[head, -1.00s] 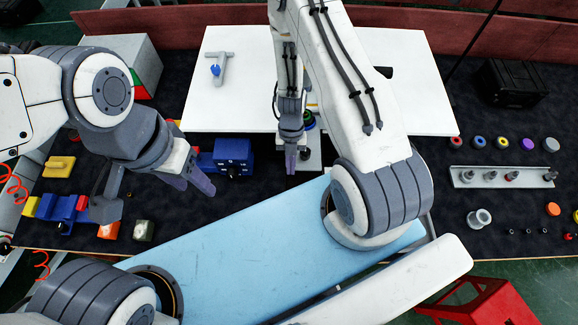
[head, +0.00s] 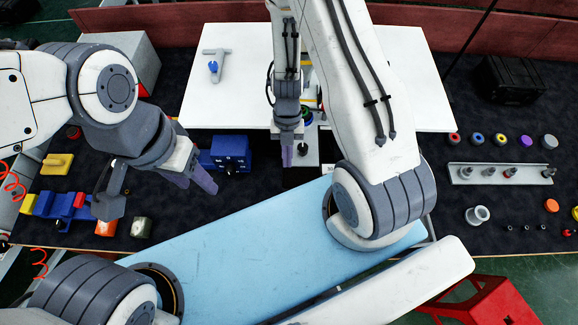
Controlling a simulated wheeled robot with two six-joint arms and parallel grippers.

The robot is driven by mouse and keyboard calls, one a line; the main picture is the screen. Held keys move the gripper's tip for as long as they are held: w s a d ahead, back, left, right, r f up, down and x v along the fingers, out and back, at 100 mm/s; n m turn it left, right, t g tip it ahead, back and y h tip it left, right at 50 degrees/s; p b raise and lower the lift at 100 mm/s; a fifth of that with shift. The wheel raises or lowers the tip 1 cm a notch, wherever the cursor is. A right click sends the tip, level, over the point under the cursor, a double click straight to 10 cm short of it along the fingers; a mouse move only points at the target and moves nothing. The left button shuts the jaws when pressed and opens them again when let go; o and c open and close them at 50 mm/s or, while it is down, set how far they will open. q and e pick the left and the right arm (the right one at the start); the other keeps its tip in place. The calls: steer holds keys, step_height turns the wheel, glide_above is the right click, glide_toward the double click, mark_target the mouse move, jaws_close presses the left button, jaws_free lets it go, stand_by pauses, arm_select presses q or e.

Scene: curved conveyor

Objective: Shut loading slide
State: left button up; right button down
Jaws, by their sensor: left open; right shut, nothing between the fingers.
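I cannot pick out the loading slide with certainty. A grey plate (head: 305,164) with a small dark knob (head: 302,149) projects from the front of the white board (head: 390,70), partly hidden by my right arm. My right gripper (head: 287,157) points down just left of that knob, its purple fingers shut and empty. Whether it touches the plate cannot be told. My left gripper (head: 193,180) is open and empty, its purple fingers left of and in front of a blue box (head: 231,151) with a dark knob.
A grey T-shaped part (head: 218,66) lies on the white board. A metal rack (head: 500,174) with several pegs and several coloured rings stand at the right. Yellow and blue blocks (head: 58,205) lie at the left.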

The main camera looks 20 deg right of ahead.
steer(key=shift+v, duration=1.15)
steer(key=c, duration=1.3)
jaws_free()
steer(key=shift+w+d+r, duration=0.1)
steer(key=shift+w+r, duration=0.05)
steer(key=shift+r, duration=0.1)
steer(key=o, duration=0.5)
steer(key=shift+w+r+b, duration=0.1)
steer(key=shift+w+b, duration=0.15)
steer(key=shift+b, duration=0.05)
steer(key=o, duration=0.3)
steer(key=w+m, duration=0.1)
steer(key=w+a+m+t+b, duration=0.1)
steer(key=w+t, duration=0.1)
steer(key=shift+w+a+m+y, duration=0.25)
steer(key=shift+m+y, duration=0.05)
steer(key=shift+m, duration=0.1)
steer(key=shift+o, duration=0.2)
steer(key=w+r+m+t+b, duration=0.1)
steer(key=w+m+t+b, duration=0.15)
steer(key=w+m, duration=0.2)
step_height(320, 180, up, 3)
steer(key=m+g+h+b, duration=0.15)
steer(key=m+b, duration=0.35)
steer(key=m, duration=2.1)
glide_above(303, 147)
steer(key=shift+h, duration=0.35)
step_height(303, 147, down, 10)
steer(key=shift+r+p, duration=0.15)
steer(key=shift+p, duration=0.6)
